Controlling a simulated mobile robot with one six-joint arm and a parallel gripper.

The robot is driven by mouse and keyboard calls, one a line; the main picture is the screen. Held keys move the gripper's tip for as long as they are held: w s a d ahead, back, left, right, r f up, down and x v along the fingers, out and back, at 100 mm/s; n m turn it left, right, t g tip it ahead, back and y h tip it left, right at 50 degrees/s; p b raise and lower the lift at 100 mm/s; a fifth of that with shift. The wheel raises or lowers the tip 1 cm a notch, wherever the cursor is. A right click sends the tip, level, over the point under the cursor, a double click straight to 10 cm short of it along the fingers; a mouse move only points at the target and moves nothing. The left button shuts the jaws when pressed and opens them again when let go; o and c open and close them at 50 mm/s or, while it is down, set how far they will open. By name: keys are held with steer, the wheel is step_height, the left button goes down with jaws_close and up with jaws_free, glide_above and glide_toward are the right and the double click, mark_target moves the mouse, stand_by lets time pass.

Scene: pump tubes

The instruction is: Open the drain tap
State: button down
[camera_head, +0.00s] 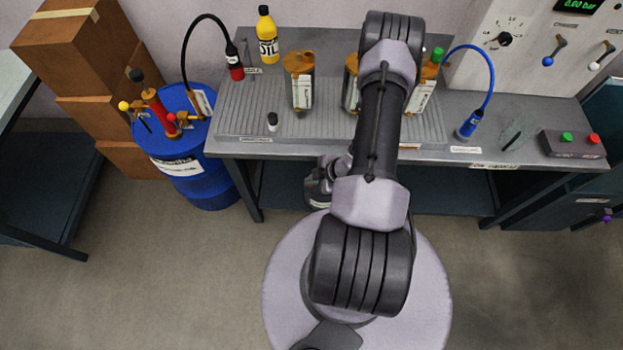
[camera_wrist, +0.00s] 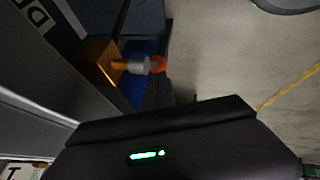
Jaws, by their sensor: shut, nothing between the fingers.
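In the wrist view, a small tap (camera_wrist: 136,66) has a brass-orange body, a grey barrel and an orange-red end. It sits beside the dark bench edge, near a label with large letters, cut off by the frame (camera_wrist: 34,13). It looks like the drain tap, but I cannot tell whether it is open or shut. In the head view I cannot make it out. My gripper (camera_head: 318,188) is low at the bench's front edge, partly hidden by my arm. It is shut and empty. The tap appears apart from the gripper's dark body in the wrist view.
The workbench (camera_head: 232,146) carries amber-topped containers, an oil bottle (camera_head: 267,36) and a button box (camera_head: 571,144). A blue drum (camera_head: 212,183) stands left of the bench, and cardboard boxes (camera_head: 66,48) are stacked behind it. The floor in front is clear.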

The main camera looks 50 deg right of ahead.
steer(key=shift+s+d+f+n+g+h+b, duration=0.1)
steer(key=shift+s+d+f+g+h+b, duration=0.1)
steer(key=shift+f+g+h+b, duration=0.6)
steer(key=shift+s+d+f+n+g+h+b, duration=0.2)
steer(key=shift+g+b, duration=0.25)
steer(key=shift+b, duration=0.85)
steer(key=shift+s+d+f+g+h+b, duration=0.15)
steer(key=shift+f+g+h+b, duration=0.25)
steer(key=shift+f+g+b, duration=0.45)
steer(key=shift+s+r+b, duration=0.2)
steer(key=shift+b, duration=0.25)
steer(key=shift+d, duration=0.1)
